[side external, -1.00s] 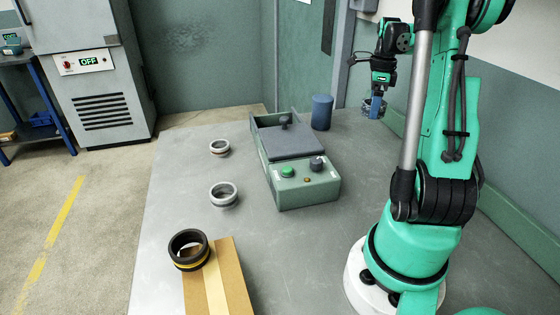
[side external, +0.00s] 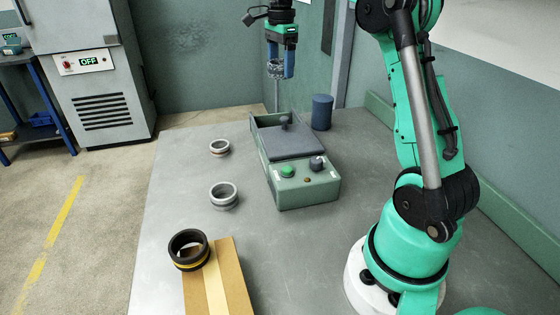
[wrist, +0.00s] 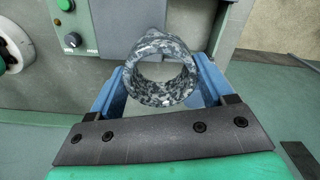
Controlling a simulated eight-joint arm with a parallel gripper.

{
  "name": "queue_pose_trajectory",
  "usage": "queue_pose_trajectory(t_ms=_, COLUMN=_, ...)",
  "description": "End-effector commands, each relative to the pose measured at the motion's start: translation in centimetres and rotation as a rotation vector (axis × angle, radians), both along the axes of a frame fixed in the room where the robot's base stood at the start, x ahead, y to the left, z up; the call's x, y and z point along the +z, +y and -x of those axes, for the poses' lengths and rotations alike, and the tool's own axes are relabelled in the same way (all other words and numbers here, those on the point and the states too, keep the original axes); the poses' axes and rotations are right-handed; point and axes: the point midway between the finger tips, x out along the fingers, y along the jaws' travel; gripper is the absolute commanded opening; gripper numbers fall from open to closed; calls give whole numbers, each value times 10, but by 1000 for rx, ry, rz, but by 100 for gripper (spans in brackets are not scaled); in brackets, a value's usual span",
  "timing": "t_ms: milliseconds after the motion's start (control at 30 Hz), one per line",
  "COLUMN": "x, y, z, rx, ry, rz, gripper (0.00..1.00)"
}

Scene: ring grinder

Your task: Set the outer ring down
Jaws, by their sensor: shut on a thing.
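My gripper (side external: 279,72) is high above the far end of the table, fingers pointing down. Its blue fingers are shut on a speckled grey ring (side external: 275,67). The wrist view shows the ring (wrist: 160,46) between the fingers, with its opening facing the camera. The ring is clear of the table, above the rear of the green machine box. A silver ring (side external: 223,196) and a smaller ring (side external: 219,148) with a brownish lower band sit apart on the table, left of the box.
The green box (side external: 305,188) has a grey lid, a green button and a dark knob. A blue cylinder (side external: 321,112) stands behind it. A black ring with a yellow band (side external: 188,251) rests on a cardboard-coloured board (side external: 228,285) at the front. The table (side external: 168,190) is bare along its left side.

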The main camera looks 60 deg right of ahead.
Motion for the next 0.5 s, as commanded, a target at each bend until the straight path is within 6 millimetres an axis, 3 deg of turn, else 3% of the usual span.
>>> queue_pose_trajectory(t_ms=33, x=0, y=25, z=-22, rx=108, ry=0, rz=0, gripper=11)
queue_pose_trajectory(t_ms=100, x=0, y=57, z=-44, rx=237, ry=0, rz=0, gripper=11)
queue_pose_trajectory(t_ms=200, x=-1, y=97, z=-67, rx=393, ry=0, rz=0, gripper=11)
queue_pose_trajectory(t_ms=333, x=-2, y=137, z=-83, rx=534, ry=0, rz=0, gripper=11)
queue_pose_trajectory(t_ms=500, x=-5, y=160, z=-91, rx=615, ry=0, rz=0, gripper=11)
